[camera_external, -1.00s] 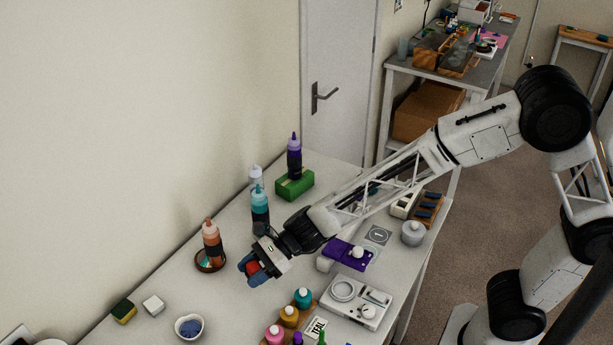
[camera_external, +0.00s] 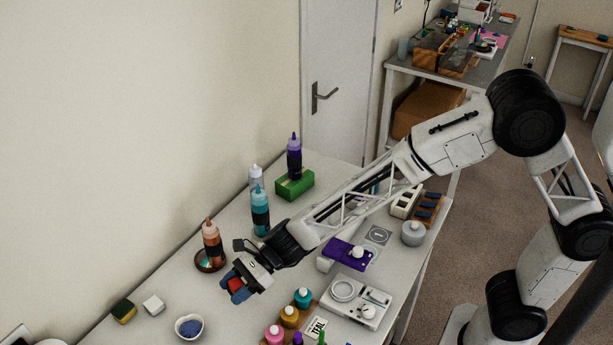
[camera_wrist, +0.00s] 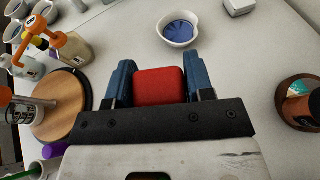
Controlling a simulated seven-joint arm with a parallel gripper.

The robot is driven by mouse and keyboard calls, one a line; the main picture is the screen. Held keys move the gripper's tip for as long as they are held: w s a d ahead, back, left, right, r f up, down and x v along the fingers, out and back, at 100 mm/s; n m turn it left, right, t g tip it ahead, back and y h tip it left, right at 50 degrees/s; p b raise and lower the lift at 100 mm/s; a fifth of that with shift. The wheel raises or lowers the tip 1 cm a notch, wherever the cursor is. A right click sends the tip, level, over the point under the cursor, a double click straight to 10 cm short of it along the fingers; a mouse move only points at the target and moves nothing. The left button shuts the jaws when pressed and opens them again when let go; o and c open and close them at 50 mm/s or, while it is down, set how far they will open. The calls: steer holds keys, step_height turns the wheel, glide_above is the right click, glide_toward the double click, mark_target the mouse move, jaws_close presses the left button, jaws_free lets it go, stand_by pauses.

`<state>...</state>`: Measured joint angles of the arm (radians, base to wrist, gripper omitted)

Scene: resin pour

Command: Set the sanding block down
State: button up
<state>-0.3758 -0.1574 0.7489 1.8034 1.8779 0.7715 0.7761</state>
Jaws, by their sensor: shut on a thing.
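The sanding block (camera_wrist: 160,85) is red with rounded corners, seen between the two blue fingers of my gripper (camera_wrist: 160,80) in the wrist view. My gripper is shut on it, one finger on each side. In the external view my gripper (camera_external: 236,289) points down over the white table (camera_external: 190,268), with a little of the red block (camera_external: 235,283) showing between the fingers. Its underside is hidden, so I cannot tell whether it touches the table.
A heart-shaped bowl with blue contents (camera_external: 189,327) stands ahead, beside a white block (camera_external: 154,305) and a yellow-green sponge (camera_external: 124,311). An orange bottle (camera_external: 212,243) stands on a round coaster behind my gripper. Paint bottles (camera_external: 290,315) stand in front. Table between gripper and bowl is clear.

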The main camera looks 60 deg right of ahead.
glide_above(240, 317)
steer(key=shift+f, duration=2.85)
steer(key=shift+f, duration=1.85)
steer(key=shift+f, duration=0.2)
steer(key=o, duration=0.9)
steer(key=shift+r, duration=0.15)
steer(key=shift+d+r, duration=0.1)
steer(key=shift+d, duration=0.05)
steer(key=v, duration=1.1)
steer(key=shift+s+d+r, duration=0.1)
steer(key=shift+s+d, duration=0.1)
steer(key=shift+d, duration=0.1)
